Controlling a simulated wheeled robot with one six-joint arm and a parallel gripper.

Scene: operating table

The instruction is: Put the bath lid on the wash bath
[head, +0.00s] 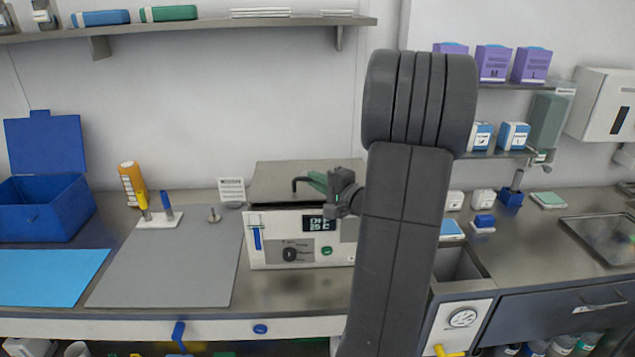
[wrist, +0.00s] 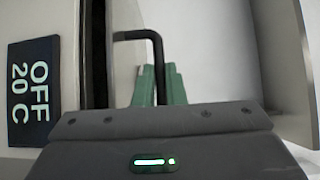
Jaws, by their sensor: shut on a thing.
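The wash bath (head: 265,225) is a white-fronted box on the counter with a dark display and knob. Its front, with the display reading OFF 20 C (wrist: 32,85), is at the left of the wrist view. The flat grey metal bath lid (head: 275,178) lies over the bath's top in the head view. My gripper (head: 318,182) has its green fingers shut on the lid's black bar handle (wrist: 158,65). A dark strip shows between the bath front and the lid in the wrist view. I cannot tell whether the lid rests on the rim.
A grey mat (head: 165,262) lies left of the bath, with an orange bottle (head: 132,184) and a blue open box (head: 45,208) beyond. A sink basin (head: 458,264) is to the right. A shelf (head: 200,27) hangs above. My arm hides the counter right of the bath.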

